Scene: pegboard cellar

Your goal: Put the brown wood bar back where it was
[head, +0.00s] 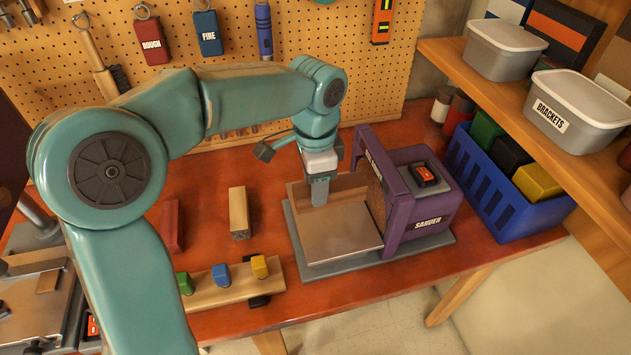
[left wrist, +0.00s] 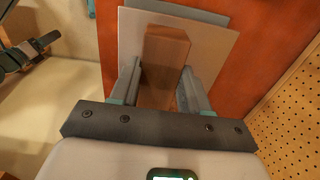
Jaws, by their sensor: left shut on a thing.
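The brown wood bar (left wrist: 165,60) sits between the two fingers of my left gripper (left wrist: 158,90) in the left wrist view. In the head view my left gripper (head: 320,192) points down over the work table (head: 342,240) of the purple sander (head: 425,195), shut on the brown bar (head: 347,184). The bar lies crosswise at the back of that table, close beside the sander's upright face. Whether its underside touches the table I cannot tell. My right gripper is not in view.
A red bar (head: 172,226) and a tan bar (head: 239,213) lie on the red bench left of the sander. A wooden rack (head: 208,296) with green, blue and yellow knobs is in front. A blue crate (head: 497,205) stands right. Bare bench lies between the tan bar and sander.

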